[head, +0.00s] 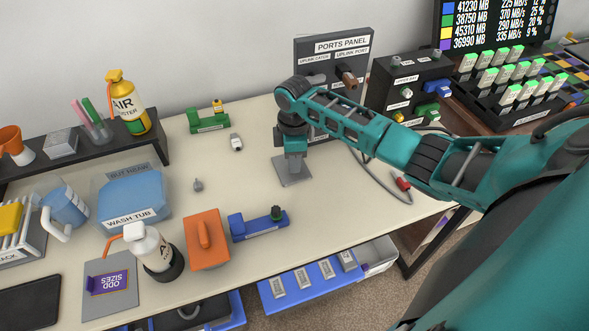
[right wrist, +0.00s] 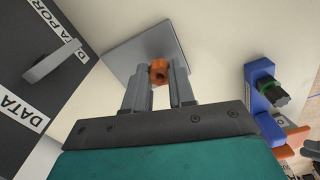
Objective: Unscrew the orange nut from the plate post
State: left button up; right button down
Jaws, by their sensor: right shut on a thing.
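The orange nut (right wrist: 158,71) shows in the right wrist view between the two grey fingers of my right gripper (right wrist: 159,90), which is shut on it. The nut sits over the grey plate (right wrist: 140,45), and the post itself is hidden. In the head view my right gripper (head: 295,160) points down over the grey plate (head: 293,177), which lies on the table in front of the ports panel. The nut is hidden there by the gripper. My left gripper is not in view.
The ports panel (head: 318,52) stands just behind the plate. A cable with a red plug (head: 402,184) lies to the right. A blue block with a dark knob (head: 258,223) and an orange tool block (head: 206,240) lie nearer the front. The table left of the plate is mostly clear.

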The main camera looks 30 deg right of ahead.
jog(key=shift+r, duration=0.2)
jog(key=shift+r, duration=1.95)
